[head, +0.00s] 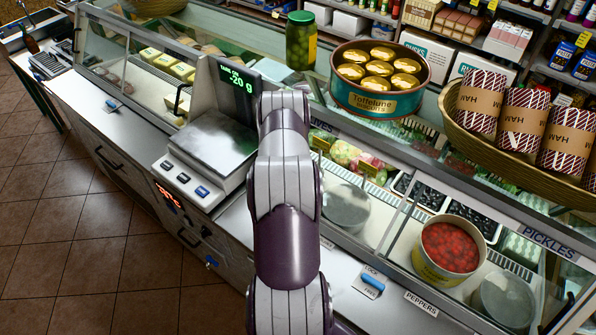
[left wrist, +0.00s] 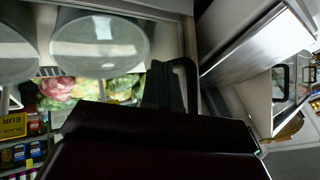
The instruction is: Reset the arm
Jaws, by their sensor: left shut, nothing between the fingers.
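One of my arms (head: 287,215), purple and pale grey, rises from the bottom middle of the head view over the front of the deli counter. Its far end is beside the scale, and no fingers show there. In the left wrist view my left gripper (left wrist: 172,86) shows as dark fingers, shut and empty. Two round pale lids (left wrist: 100,42) and colourful food (left wrist: 110,88) lie beyond it, apparently in the display case. My right gripper is in neither view.
A scale (head: 212,150) reading -20 g stands left of the arm. An open tub (head: 428,268) of red peppers is at right. Open floor (head: 75,240) lies left.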

